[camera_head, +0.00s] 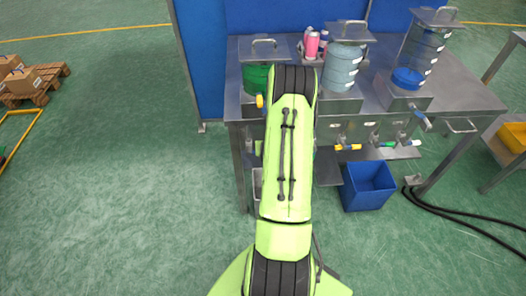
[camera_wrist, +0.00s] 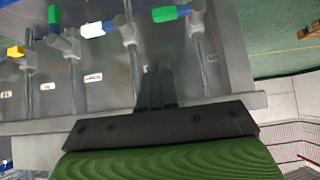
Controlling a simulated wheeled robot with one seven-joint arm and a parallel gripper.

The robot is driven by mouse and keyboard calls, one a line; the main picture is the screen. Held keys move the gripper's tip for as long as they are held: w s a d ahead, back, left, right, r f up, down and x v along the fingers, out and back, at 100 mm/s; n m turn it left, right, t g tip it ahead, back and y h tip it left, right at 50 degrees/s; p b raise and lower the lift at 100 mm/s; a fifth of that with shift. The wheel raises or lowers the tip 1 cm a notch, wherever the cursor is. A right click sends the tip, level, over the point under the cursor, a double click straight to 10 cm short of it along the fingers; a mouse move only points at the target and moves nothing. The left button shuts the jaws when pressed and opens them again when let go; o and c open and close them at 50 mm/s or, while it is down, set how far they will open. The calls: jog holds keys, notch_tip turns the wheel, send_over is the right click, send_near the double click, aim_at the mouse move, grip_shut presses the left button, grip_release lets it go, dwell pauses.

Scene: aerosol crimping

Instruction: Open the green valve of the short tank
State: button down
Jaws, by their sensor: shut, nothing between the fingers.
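The short tank (camera_head: 256,76), with green contents and a metal lid, stands at the left of the bench, partly hidden by my arm. In the wrist view a green valve handle (camera_wrist: 165,14) lies across the top of a vertical pipe. In the head view my arm hides the gripper and the short tank's lower front.
A middle tank (camera_head: 341,68) and a tall tank (camera_head: 422,48) stand to the right on the metal bench (camera_head: 465,92). Yellow (camera_head: 348,147) and green (camera_head: 385,144) handles show below them. A blue bin (camera_head: 368,186) is underneath.

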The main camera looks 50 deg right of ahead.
jog(key=w+d+f+b, duration=0.2)
jog(key=w+d+f, duration=0.1)
jog(key=f, duration=0.5)
jog(key=shift+d+f, duration=0.25)
jog(key=shift+f, duration=0.05)
jog(key=shift+f+b, duration=0.1)
jog(key=shift+b, duration=0.2)
